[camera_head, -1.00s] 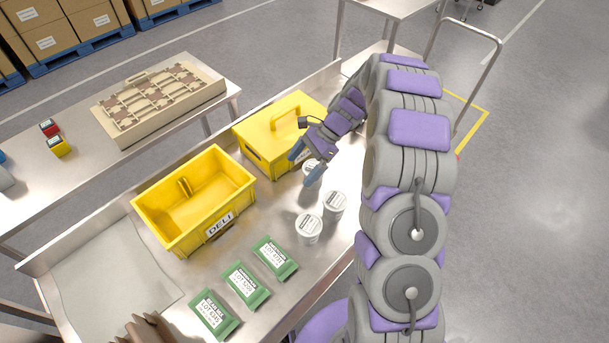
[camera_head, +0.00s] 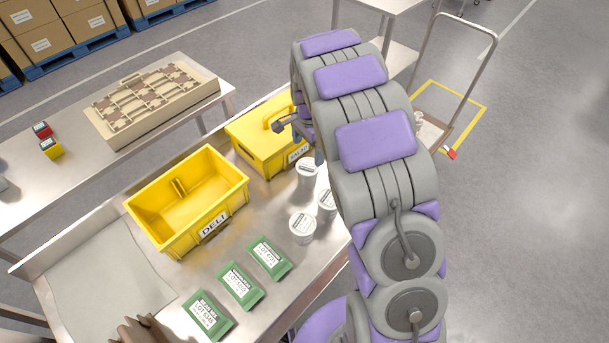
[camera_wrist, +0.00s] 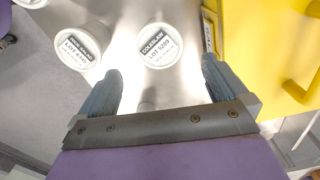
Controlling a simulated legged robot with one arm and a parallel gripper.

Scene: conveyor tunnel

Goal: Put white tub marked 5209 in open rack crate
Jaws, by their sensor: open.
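The white tub marked 5209 (camera_wrist: 160,46), labelled coleslaw, stands on the steel table just beyond the fingertips in the wrist view. It appears to be the tub nearest the lidded crate in the head view (camera_head: 306,172), where its print is too small to read. My gripper (camera_wrist: 161,68) is open and empty, its fingers apart on the near side of the tub. In the head view my arm hides most of the gripper; one blue finger (camera_head: 319,157) shows beside the tub.
A lidded yellow crate (camera_head: 250,133) with a handle stands close to the tub. Two other white tubs (camera_head: 303,228) (camera_head: 327,205) and three green packs (camera_head: 238,287) are nearby. A brown hand-like shape (camera_head: 143,329) is at the lower left. A grey sheet (camera_head: 100,280) covers the table's left end.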

